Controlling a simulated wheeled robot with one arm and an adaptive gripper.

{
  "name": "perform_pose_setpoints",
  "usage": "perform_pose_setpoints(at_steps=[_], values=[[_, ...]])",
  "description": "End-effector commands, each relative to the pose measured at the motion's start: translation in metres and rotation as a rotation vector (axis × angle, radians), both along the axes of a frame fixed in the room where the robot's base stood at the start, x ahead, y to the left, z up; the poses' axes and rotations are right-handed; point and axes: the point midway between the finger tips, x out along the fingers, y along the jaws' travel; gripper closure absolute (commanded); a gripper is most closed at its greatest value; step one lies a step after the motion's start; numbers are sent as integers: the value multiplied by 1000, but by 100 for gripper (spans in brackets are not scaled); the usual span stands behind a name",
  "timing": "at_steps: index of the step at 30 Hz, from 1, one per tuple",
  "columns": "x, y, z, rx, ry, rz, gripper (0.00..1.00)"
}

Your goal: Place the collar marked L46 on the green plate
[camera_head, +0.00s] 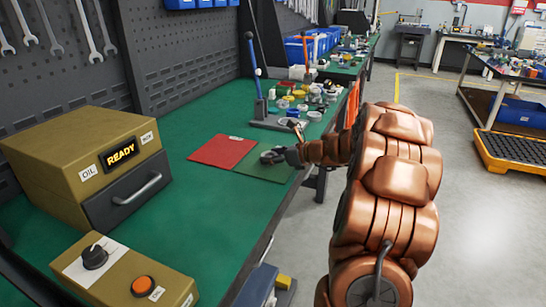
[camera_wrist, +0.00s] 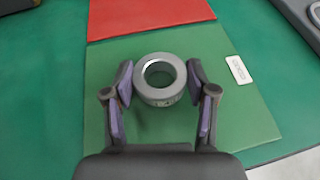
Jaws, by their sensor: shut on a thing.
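A grey ring-shaped collar (camera_wrist: 160,97) is between the fingertips of my gripper (camera_wrist: 160,76) in the wrist view. Its marking is too small to read. My gripper is shut on it, with one finger on each side. The collar is over the green plate (camera_wrist: 215,105), inside its edges as seen from the wrist; I cannot tell whether it touches the plate. In the head view the green plate (camera_head: 262,171) lies on the bench, with my gripper (camera_head: 284,155) over its right part. The collar (camera_head: 270,157) looks small and dark there.
A red plate (camera_head: 221,150) lies beside the green plate. A blue-handled lever press (camera_head: 257,90) and several loose rings and parts stand farther back. A box marked OIL and READY (camera_head: 90,150) and a control box with an orange button (camera_head: 143,286) are at left.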

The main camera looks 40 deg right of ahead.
Motion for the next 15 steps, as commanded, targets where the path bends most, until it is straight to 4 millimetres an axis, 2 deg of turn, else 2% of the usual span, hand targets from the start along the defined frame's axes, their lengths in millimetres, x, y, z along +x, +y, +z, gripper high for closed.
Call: perform_pose_setpoints(at_steps=[4,5,12,15], values=[[0,0,-2,2,-2,1,98],[0,0,-3,1,-2,1,42],[0,0,-3,0,-1,0,18],[0,0,-3,1,-1,1,18]])
